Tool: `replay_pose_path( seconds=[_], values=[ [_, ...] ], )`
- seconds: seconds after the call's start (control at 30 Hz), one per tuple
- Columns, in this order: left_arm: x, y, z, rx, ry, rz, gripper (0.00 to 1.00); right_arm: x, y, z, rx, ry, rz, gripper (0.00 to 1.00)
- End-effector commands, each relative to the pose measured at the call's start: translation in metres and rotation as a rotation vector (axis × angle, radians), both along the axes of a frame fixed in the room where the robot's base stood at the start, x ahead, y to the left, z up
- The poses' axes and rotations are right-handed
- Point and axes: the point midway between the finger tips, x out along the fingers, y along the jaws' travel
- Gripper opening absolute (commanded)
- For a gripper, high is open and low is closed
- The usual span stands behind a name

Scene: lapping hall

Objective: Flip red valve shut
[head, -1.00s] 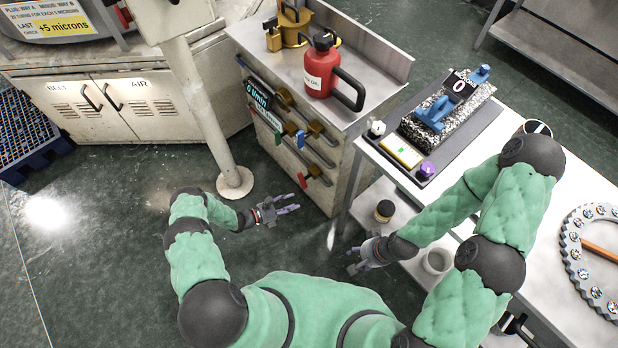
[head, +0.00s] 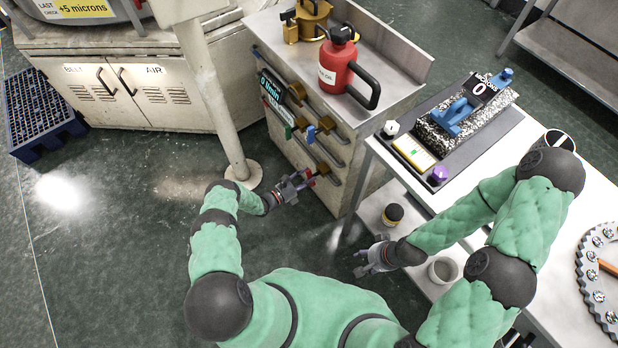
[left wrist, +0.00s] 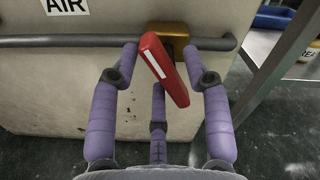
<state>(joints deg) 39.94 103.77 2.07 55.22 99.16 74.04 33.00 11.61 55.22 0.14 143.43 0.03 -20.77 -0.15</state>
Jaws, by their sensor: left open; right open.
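The red valve handle (left wrist: 164,68) sits on a brass valve body (left wrist: 178,42) on the lowest pipe of the cabinet's side. In the left wrist view it is tilted, running from upper left to lower right across the pipe. My left gripper (head: 304,178) is at this valve, and the fingers hide part of it in the head view. In the left wrist view my left gripper (left wrist: 166,72) is open, with purple fingers on both sides of the red handle; I cannot tell if they touch it. My right gripper (head: 366,262) is open and empty beside the white table's lower shelf.
Above are pipes with a blue handle (head: 311,133) and a green handle (head: 288,132). The cabinet (head: 345,165) carries a red can (head: 338,66). A dark jar (head: 393,214) is near my right gripper.

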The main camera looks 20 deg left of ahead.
Motion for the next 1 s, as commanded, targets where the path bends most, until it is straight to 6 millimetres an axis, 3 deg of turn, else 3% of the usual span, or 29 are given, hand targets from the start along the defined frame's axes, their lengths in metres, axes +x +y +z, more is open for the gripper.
replay_pose_path(
  seconds=[0.43, 0.47, 0.6, 1.0],
  values=[
    [0.0083, -0.0072, 0.0000, -0.001, 0.001, 0.000, 0.48, 0.0001, 0.0000, -0.0025, 0.000, 0.000, 0.000, 0.48],
    [0.0083, -0.0072, 0.0000, -0.001, 0.001, 0.000, 0.42, 0.0001, 0.0000, -0.0025, 0.000, 0.000, 0.000, 0.48],
    [0.0082, -0.0072, 0.0000, 0.000, 0.000, 0.000, 0.03, 0.0001, -0.0001, -0.0026, 0.000, 0.000, 0.000, 0.48],
    [0.0087, -0.0067, 0.0007, 0.032, -0.025, 0.000, 0.00, 0.0001, 0.0000, -0.0027, 0.000, 0.000, 0.000, 0.48]
  ],
)
